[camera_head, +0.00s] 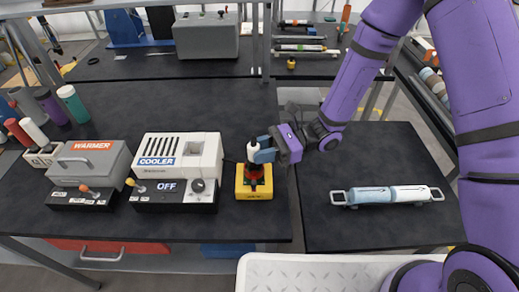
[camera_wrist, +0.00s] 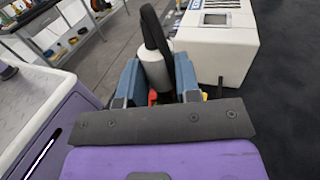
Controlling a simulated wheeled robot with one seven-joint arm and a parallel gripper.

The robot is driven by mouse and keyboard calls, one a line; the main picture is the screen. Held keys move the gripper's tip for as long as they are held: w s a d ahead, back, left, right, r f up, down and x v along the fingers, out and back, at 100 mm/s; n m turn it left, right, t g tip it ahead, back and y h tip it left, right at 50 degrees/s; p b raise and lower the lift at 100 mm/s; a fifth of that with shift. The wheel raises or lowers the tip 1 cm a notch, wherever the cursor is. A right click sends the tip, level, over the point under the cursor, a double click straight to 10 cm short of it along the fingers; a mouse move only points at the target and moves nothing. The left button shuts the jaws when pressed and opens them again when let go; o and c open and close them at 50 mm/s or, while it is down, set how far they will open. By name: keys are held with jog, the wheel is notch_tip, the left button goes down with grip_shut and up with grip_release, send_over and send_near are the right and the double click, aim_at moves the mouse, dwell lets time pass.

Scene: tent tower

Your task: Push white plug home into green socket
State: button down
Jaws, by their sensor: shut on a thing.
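My gripper (camera_head: 262,154) is shut on the white plug (camera_head: 253,151), above a yellow box (camera_head: 246,193) at the table's front right. In the wrist view the white plug (camera_wrist: 156,68) stands between the two blue fingers of my gripper (camera_wrist: 153,82), with a black part rising from its top. A dark and red part shows in the box's top under the fingers. I cannot make out the green socket, and whether the plug's lower end is in it is hidden by the fingers.
The white cooler unit (camera_head: 178,158) stands close on the left of the yellow box, with the grey warmer unit (camera_head: 90,163) beyond it. A pale blue roll with handles (camera_head: 387,195) lies on the right table. Coloured cylinders (camera_head: 71,104) stand at the far left.

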jog(key=shift+f, duration=1.3)
dwell(0.6)
jog(key=c, duration=0.8)
grip_release()
jog(key=shift+o, duration=0.2)
jog(key=v, duration=1)
jog(key=shift+w+d, duration=0.15)
jog(key=shift+d, duration=0.2)
